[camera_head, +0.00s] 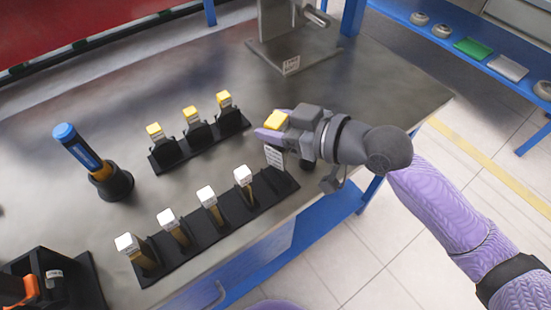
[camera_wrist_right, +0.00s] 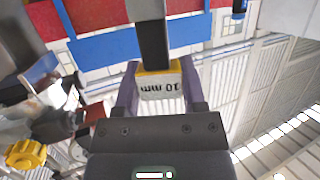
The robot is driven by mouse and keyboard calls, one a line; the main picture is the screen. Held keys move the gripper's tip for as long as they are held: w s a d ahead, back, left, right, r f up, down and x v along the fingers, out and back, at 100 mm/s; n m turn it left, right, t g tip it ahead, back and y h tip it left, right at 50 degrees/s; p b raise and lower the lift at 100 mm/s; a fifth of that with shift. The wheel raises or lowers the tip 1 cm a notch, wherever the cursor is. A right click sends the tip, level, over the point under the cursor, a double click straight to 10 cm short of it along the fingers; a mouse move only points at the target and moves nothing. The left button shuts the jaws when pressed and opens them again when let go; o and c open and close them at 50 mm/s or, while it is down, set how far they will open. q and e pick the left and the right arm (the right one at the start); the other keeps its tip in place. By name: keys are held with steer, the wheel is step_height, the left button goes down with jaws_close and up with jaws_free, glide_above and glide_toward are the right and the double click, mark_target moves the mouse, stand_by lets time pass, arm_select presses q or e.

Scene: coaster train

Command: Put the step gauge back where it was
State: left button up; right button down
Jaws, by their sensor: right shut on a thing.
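My right gripper (camera_head: 270,135) is shut on a yellow-topped step gauge (camera_head: 276,119), above the right end of the front rack (camera_head: 190,246). The rear rack (camera_head: 202,143) holds three yellow-topped gauges (camera_head: 191,114). A printed white card (camera_head: 275,157) shows just below the gripper; what it is fixed to is unclear. My left gripper is out of view.
A blue-capped tool (camera_head: 77,147) stands in a black holder at left. A black box (camera_head: 45,270) with an orange item is at lower left. A grey metal stand (camera_head: 290,66) is at the back. The right part of the tabletop is clear.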

mark_target(286, 150)
step_height(286, 150, down, 5)
steer(key=shift+f+b, duration=0.2)
steer(key=shift+b, duration=0.6)
steer(key=shift+f, duration=0.1)
steer(key=shift+c, duration=0.8)
jaws_free()
